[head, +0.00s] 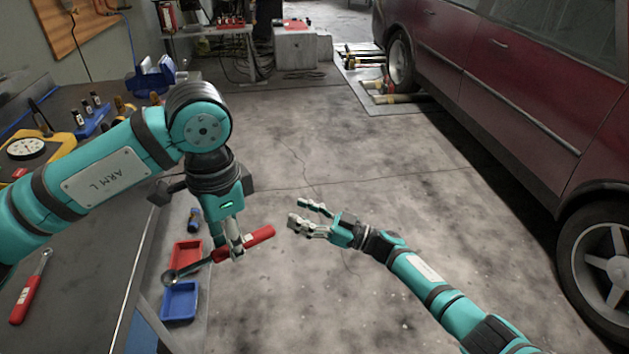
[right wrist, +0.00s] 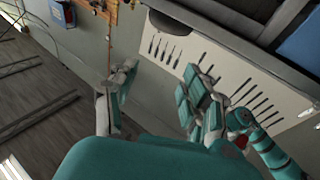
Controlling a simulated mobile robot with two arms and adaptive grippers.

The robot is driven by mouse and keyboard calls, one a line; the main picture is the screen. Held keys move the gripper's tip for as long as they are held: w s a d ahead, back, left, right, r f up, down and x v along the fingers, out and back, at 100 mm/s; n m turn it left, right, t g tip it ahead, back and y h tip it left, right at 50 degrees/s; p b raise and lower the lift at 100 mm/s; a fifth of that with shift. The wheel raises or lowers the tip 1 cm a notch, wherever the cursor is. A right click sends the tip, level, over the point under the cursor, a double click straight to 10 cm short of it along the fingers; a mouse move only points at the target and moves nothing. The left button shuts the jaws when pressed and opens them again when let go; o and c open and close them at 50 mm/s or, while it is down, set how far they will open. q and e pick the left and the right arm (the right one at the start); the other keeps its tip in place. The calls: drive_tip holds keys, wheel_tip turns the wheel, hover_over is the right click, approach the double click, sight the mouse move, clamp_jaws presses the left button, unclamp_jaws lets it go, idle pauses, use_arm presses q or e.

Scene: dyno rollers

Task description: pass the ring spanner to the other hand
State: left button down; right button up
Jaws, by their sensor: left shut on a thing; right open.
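My left gripper (head: 232,247) is shut on the ring spanner, around its red handle (head: 262,235). The spanner is held in the air, tilted, with its dark shaft and round end (head: 171,277) to the lower left and the handle's free end to the right. My right gripper (head: 296,212) is open and empty, to the right of the handle's free end and apart from it, its fingers pointing left. In the right wrist view its two fingers (right wrist: 156,88) stand apart with nothing between them. A small red patch (right wrist: 241,141) shows there behind the right-hand finger, mostly hidden.
Another red-handled tool (head: 31,292) lies on the grey bench (head: 75,280) at left. A red tray (head: 186,253) and a blue tray (head: 180,301) sit below the held spanner. A dark red car (head: 500,75) stands at right. The floor (head: 290,130) between is clear.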

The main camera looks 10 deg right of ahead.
wheel_tip(320, 180, up, 10)
drive_tip(key=s+a+n+g+y, duration=0.2)
drive_tip(key=s+a+n+g, duration=0.1)
drive_tip(key=n+g, duration=0.4)
drive_tip(key=n+g+h, duration=0.4)
drive_tip(key=g+h, duration=0.3)
drive_tip(key=g, duration=0.2)
approach(259, 232)
drive_tip(key=x, duration=0.9)
drive_tip(key=shift+a+f, duration=0.2)
drive_tip(key=shift+a, duration=0.15)
clamp_jaws()
use_arm(q)
drive_tip(key=c, duration=1.1)
unclamp_jaws()
use_arm(e)
drive_tip(key=shift+g, duration=0.3)
use_arm(q)
drive_tip(key=shift+o, duration=0.2)
drive_tip(key=shift+r, duration=0.1)
